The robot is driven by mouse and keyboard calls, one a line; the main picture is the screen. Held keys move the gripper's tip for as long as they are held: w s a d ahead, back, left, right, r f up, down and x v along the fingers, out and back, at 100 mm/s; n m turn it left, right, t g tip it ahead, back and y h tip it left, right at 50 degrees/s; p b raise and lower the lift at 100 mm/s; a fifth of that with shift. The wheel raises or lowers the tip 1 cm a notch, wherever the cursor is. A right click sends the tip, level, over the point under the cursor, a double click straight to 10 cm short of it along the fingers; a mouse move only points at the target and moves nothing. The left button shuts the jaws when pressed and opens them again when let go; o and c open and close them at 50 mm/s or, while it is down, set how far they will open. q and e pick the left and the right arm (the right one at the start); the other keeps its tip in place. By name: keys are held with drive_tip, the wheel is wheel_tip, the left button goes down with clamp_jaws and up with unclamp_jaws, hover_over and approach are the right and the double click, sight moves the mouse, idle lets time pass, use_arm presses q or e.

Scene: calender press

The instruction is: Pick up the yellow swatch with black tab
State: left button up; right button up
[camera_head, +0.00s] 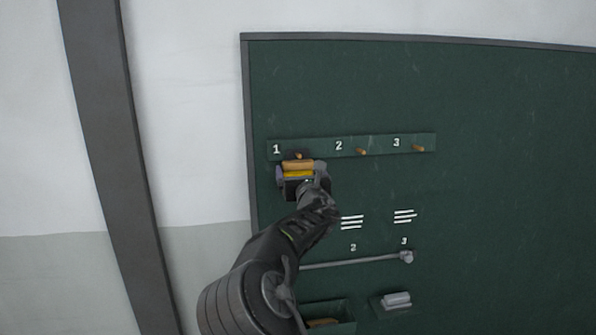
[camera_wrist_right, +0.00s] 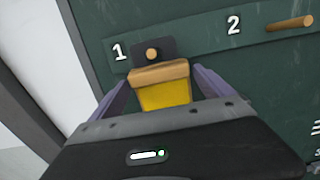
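The yellow swatch (camera_wrist_right: 165,94) hangs at peg 1 on the green board, with a tan bar across its top and a black tab (camera_wrist_right: 141,49) above, around the wooden peg (camera_wrist_right: 151,54). It also shows in the head view (camera_head: 298,174). My right gripper (camera_wrist_right: 160,78) is in front of it, one purple finger on each side of the tan bar. The fingers are wide apart and close to the bar's ends, with no clear contact. The swatch's lower part is hidden behind the gripper body. My left gripper is not in view.
Peg 2 (camera_head: 361,152) and peg 3 (camera_head: 418,148) on the rail are empty. Below are a thin grey rod (camera_head: 350,262), a green box (camera_head: 340,311) with something tan inside, and a small holder with a grey piece (camera_head: 396,299). The board's right side is clear.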

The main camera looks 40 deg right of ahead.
drive_tip(key=c, duration=1.1)
drive_tip(key=shift+o, duration=0.2)
drive_tip(key=shift+r+b, duration=0.2)
drive_tip(key=shift+b, duration=0.3)
drive_tip(key=b+v, duration=0.4)
drive_tip(key=v, duration=1.4)
drive_tip(key=shift+r, duration=0.15)
drive_tip(key=shift+r, duration=0.4)
drive_tip(key=shift+s+p, duration=0.15)
drive_tip(key=shift+p, duration=0.15)
